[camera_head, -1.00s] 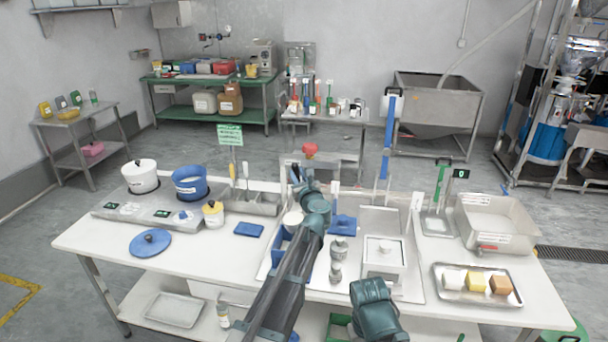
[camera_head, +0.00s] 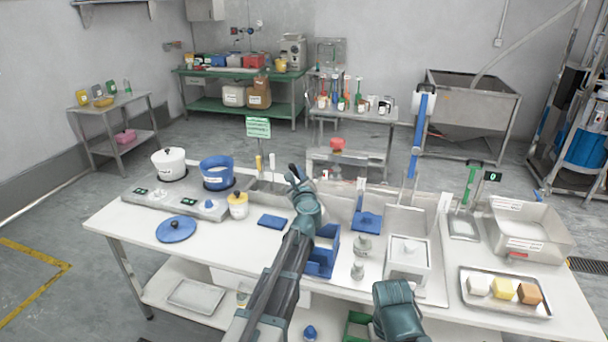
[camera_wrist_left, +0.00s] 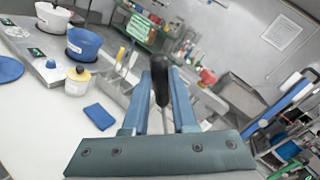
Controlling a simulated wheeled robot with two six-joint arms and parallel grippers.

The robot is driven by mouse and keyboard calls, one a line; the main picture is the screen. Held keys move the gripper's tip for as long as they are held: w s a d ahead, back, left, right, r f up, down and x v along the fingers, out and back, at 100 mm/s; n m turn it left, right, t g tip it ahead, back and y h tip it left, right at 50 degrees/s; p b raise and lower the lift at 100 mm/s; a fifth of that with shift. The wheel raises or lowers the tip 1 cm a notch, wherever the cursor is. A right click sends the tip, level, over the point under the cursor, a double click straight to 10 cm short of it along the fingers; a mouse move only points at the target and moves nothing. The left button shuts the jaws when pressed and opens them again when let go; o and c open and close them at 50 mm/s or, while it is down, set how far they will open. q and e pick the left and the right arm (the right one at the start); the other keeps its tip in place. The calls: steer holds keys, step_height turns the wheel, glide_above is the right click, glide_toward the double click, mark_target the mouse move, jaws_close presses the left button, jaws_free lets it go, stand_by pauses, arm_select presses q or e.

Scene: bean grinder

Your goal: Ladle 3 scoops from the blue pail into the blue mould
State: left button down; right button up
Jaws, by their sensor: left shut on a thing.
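The blue pail (camera_head: 217,173) stands upright on the grey counter unit at the left; it also shows in the left wrist view (camera_wrist_left: 83,45). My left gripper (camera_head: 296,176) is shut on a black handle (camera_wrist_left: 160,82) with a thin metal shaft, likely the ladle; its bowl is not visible. The gripper is above the table, right of the pail and apart from it. A blue open box (camera_head: 324,258) stands beside my left forearm, partly hidden by it. A smaller blue piece (camera_head: 367,221) is to its right. I cannot tell which is the mould. My right gripper's fingers are not visible.
A white pot (camera_head: 170,164) stands left of the pail. A white square box (camera_head: 408,258) and a metal tray (camera_head: 505,305) with blocks are at right. The front left tabletop is clear.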

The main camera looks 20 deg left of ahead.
arm_select(q)
steer(key=s+a+f+n+b, duration=0.4)
steer(key=a+f+n+b, duration=0.3)
steer(key=a+f, duration=0.1)
steer(key=shift+a+f+b, duration=0.2)
steer(key=shift+a+b, duration=0.1)
steer(key=shift+a, duration=0.3)
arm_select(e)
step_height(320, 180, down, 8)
arm_select(q)
steer(key=shift+s+r, duration=0.1)
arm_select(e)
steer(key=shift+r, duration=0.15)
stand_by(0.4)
